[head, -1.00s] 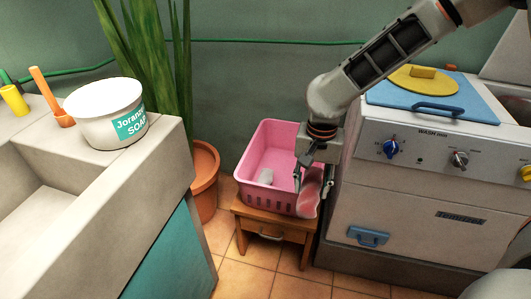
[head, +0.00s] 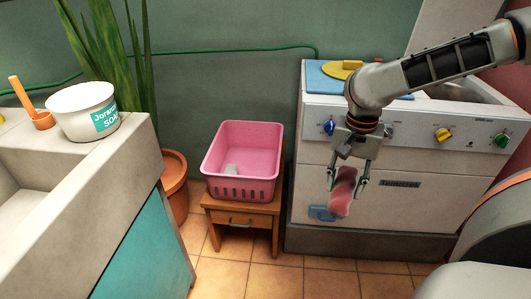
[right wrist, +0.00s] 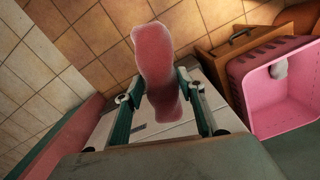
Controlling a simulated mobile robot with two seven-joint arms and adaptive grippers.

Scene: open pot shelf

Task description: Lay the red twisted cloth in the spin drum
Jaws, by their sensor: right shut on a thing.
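The red twisted cloth (head: 342,198) is a short pinkish-red roll, held upright in front of the white washing machine (head: 420,205). My right gripper (head: 346,186) is shut on it, one finger on each side. In the right wrist view the cloth (right wrist: 155,50) sticks out past both fingertips. An open well (head: 462,92) at the right of the machine's top looks like the spin drum. My right arm partly covers it, and its inside is hidden. The gripper is below the machine's top edge. My left gripper is not in view.
A pink basket (head: 237,187) with a small whitish thing (head: 232,169) in it stands on a wooden stool (head: 235,208). A blue lid (head: 322,76) with a yellow disc (head: 340,69) covers the machine's left top. A sink (head: 90,160) with a soap tub (head: 85,108) is at left.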

